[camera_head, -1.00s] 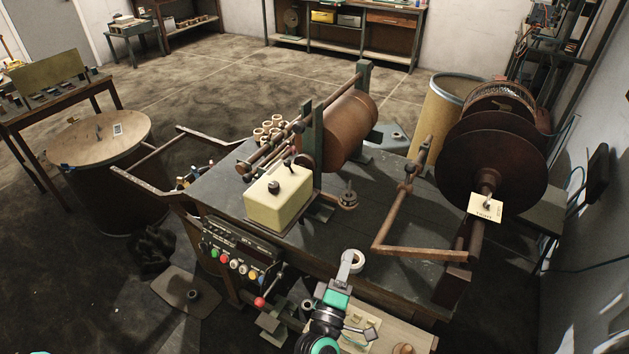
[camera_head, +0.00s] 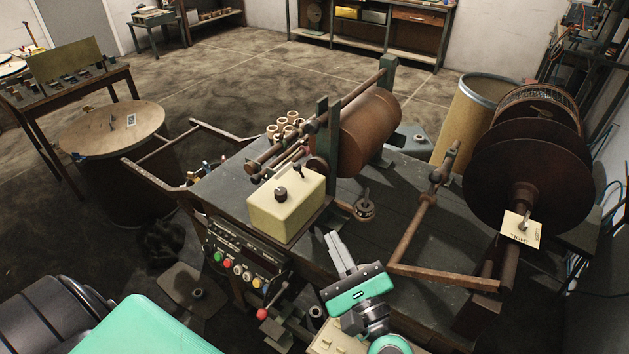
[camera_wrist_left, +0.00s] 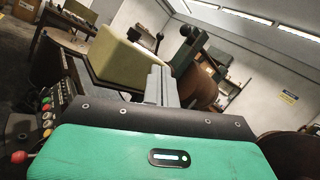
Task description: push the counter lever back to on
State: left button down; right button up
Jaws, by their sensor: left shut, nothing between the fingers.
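The cream counter box (camera_head: 272,220) sits on the dark machine table. On its top are a dark round knob (camera_head: 281,194) and a short black lever (camera_head: 298,170) near the back edge, leaning to one side. In the left wrist view, the box (camera_wrist_left: 112,62) is ahead and left, with the ball-tipped lever (camera_wrist_left: 159,41) standing behind its far edge. My left gripper (camera_head: 333,240) is shut and empty, with its fingers right of the box and apart from the lever. The fingers also show in the left wrist view (camera_wrist_left: 158,75). My right gripper is not in view.
A button panel (camera_head: 243,265) with a red-knobbed handle (camera_head: 263,313) is on the table's front. A copper drum (camera_head: 369,132) and its upright post stand behind the box. A rusty bar frame (camera_head: 440,277) and large reels (camera_head: 527,180) are on the right.

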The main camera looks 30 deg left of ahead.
pick_arm(q)
jog(key=p, duration=0.7)
send_near(299, 171)
jog(key=x, duration=0.5)
jog(key=shift+r, duration=0.25)
jog(key=shift+w+a, duration=0.5)
jog(key=shift+a, duration=0.15)
jog(key=shift+a+r, duration=0.1)
jog(key=shift+a, duration=0.05)
